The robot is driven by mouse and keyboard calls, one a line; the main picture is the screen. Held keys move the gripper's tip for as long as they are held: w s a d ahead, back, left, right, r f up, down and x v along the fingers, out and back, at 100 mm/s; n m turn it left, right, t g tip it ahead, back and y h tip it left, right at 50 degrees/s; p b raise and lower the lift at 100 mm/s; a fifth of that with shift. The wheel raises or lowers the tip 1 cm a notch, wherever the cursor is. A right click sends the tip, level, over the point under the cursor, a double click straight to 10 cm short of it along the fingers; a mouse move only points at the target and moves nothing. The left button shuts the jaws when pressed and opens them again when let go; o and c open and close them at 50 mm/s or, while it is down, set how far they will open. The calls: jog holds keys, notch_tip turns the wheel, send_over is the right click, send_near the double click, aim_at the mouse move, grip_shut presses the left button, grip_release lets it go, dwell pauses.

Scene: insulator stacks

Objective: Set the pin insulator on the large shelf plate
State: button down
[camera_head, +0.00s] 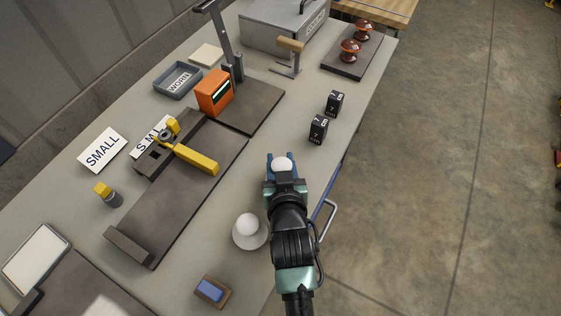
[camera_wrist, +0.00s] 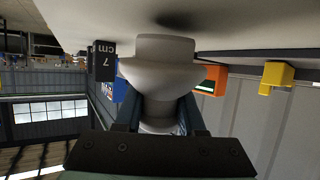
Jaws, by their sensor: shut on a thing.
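My gripper (camera_head: 284,158) is shut on a white insulator (camera_head: 282,164) near the right edge of the bench. In the wrist view the insulator (camera_wrist: 162,72) sits between the two blue fingers, with its wide skirt and end collar beyond them. A dark shadow lies on the bench by its end; I cannot tell whether it touches. A second white piece (camera_head: 247,224), a round knob over a wide disc, stands on the bench left of my arm. A dark plate (camera_head: 342,66) at the far right bears brown insulators (camera_head: 351,50). No label reading "large" is legible.
A long dark plate (camera_head: 150,232) with a yellow-handled clamp (camera_head: 195,160) lies at left. An orange meter (camera_head: 215,92) stands behind it. Two black marked blocks (camera_head: 318,128) stand ahead of my gripper. The bench (camera_head: 275,125) between meter and blocks is clear.

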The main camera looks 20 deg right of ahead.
jog(key=shift+f, duration=0.25)
jog(key=shift+f, duration=0.15)
jog(key=c, duration=0.5)
grip_release()
jog(key=shift+f+b, duration=0.2)
jog(key=shift+b, duration=0.15)
jog(key=r+v, duration=0.1)
jog(key=v, duration=1.2)
jog(key=shift+d, duration=0.25)
jog(key=shift+w+r, duration=0.15)
